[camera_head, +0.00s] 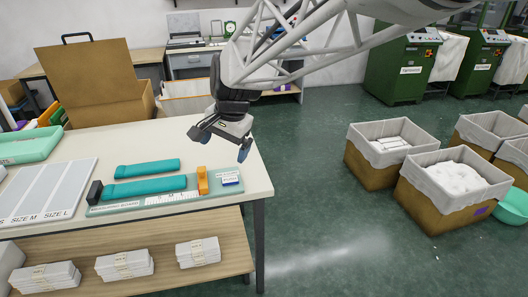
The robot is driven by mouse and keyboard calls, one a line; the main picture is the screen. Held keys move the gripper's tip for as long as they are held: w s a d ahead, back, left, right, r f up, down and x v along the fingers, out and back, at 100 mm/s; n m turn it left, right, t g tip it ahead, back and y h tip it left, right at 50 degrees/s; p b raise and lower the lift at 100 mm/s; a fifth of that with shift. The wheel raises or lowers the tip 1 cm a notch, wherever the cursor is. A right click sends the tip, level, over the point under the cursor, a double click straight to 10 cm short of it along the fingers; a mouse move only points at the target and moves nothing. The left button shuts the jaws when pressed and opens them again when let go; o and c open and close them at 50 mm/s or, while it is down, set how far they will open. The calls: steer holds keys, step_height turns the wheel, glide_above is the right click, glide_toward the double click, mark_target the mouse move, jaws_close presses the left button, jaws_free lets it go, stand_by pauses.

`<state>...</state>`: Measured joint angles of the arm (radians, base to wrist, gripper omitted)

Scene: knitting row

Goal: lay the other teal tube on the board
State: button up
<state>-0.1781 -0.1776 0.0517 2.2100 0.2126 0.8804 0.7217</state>
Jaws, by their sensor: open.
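The far teal tube (148,168) lies on the table behind the measuring board. The near teal tube (145,188) lies along the back part of the pale green measuring board (130,207), between its black end block (95,192) and its orange stop (202,180). My gripper (220,144) is open and empty, above the table's right part, to the right of the far tube and apart from both tubes. Nothing hides the tubes.
A grey size chart (45,190) lies left of the board, and a green tray (28,146) stands behind it. A small blue-and-white label (230,179) sits at the board's right end. White bundles (124,264) lie on the lower shelf. Lined bins (452,185) stand on the floor at right.

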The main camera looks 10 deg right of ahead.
steer(key=s+d+n, duration=0.2)
steer(key=s+d, duration=0.2)
steer(key=s, duration=0.4)
steer(key=s+d+f+n+h, duration=0.1)
steer(key=s+d+n, duration=0.2)
steer(key=s, duration=0.5)
steer(key=s+d+f+n+h, duration=0.1)
steer(key=s+d+n, duration=0.1)
steer(key=s+d, duration=0.4)
steer(key=shift+s+f+t, duration=0.15)
steer(key=shift+s+t, duration=0.25)
steer(key=shift+s, duration=0.5)
